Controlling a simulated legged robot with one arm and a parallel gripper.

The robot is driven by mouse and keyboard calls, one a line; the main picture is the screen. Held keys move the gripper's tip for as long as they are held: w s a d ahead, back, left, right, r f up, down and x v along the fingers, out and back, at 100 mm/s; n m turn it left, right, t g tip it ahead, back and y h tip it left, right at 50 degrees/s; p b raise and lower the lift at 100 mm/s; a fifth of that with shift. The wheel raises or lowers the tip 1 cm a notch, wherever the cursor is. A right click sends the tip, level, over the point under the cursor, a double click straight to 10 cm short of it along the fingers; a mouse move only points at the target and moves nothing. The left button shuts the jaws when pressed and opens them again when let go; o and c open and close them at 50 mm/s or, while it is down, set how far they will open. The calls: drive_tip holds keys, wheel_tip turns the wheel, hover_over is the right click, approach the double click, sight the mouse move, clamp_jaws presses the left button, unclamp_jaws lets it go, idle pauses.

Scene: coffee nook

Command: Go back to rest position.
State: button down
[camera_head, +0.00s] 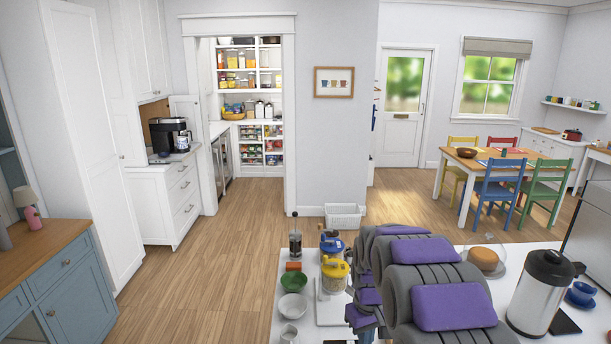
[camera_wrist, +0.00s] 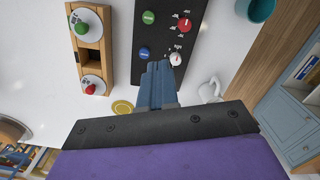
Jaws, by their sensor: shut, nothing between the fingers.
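My gripper (camera_wrist: 158,68) shows in the wrist view as two blue-grey fingers pressed together, shut and empty. Its tips are over or close to the lower edge of a black control panel (camera_wrist: 150,75), near a white dial (camera_wrist: 175,58). I cannot tell whether they touch it. In the head view my grey and purple arm reaches over the white counter (camera_head: 262,325), and the fingers cannot be made out.
A wooden box (camera_wrist: 90,57) with green and red knobs and a white jug (camera_wrist: 210,90) flank the fingers. The wooden floor (camera_head: 210,270) at left is clear.

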drive_tip(key=s+r+m+g+b, duration=0.1)
drive_tip(key=s+m+b, duration=0.3)
drive_tip(key=s, duration=3.3)
drive_tip(key=shift+s+a+r+b, duration=0.25)
drive_tip(key=shift+r+b, duration=0.35)
drive_tip(key=shift+b, duration=0.3)
